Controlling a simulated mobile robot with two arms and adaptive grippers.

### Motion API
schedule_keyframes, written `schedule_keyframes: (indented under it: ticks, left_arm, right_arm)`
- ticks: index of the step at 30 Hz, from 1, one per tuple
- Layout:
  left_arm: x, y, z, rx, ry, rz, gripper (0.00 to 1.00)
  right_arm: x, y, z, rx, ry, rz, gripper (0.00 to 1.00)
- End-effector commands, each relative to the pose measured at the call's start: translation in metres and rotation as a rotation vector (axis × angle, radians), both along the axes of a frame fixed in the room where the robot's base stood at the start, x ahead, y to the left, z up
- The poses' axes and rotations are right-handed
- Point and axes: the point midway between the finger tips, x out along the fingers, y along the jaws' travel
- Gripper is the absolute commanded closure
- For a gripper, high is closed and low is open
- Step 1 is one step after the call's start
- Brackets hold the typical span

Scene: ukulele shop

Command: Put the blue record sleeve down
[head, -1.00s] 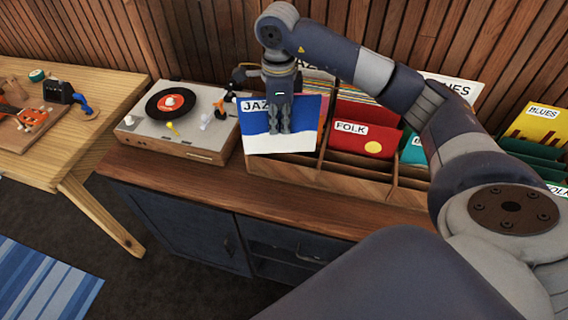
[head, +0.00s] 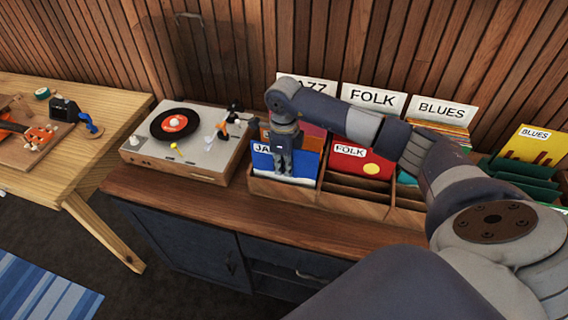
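The blue record sleeve (head: 262,165), with a white lower part and a JAZZ label, stands in the front of the left compartment of the wooden record crate (head: 345,205). Its lower edge is hidden behind the crate's front wall. My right gripper (head: 284,174) comes down from above at the sleeve's upper middle and appears shut on it; the fingers cover part of the label. The JAZZ divider card (head: 300,84) stands behind, partly hidden by my arm. My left gripper is not in view.
A red FOLK sleeve (head: 362,160) stands in the crate's middle compartment. A record player (head: 200,165) sits close to the crate's left on the wooden cabinet (head: 235,210). Green bins (head: 524,170) stand at the right. The cabinet's front strip is clear.

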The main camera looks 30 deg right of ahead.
Motion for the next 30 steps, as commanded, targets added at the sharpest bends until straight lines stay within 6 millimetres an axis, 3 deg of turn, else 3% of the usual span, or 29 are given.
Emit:
schedule_keyframes:
  ticks: [22,24,25,30]
  left_arm:
    - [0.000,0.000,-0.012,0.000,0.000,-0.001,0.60]
    - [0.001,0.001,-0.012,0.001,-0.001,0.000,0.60]
    - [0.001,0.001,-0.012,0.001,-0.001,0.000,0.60]
    - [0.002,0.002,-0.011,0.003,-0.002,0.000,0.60]
  right_arm:
    - [0.001,0.000,-0.012,-0.001,-0.002,0.001,1.00]
    - [0.001,0.000,-0.013,0.000,-0.001,0.001,0.80]
    - [0.001,0.000,-0.013,0.000,-0.001,0.001,0.75]
    - [0.001,0.000,-0.012,0.000,-0.001,0.001,0.75]
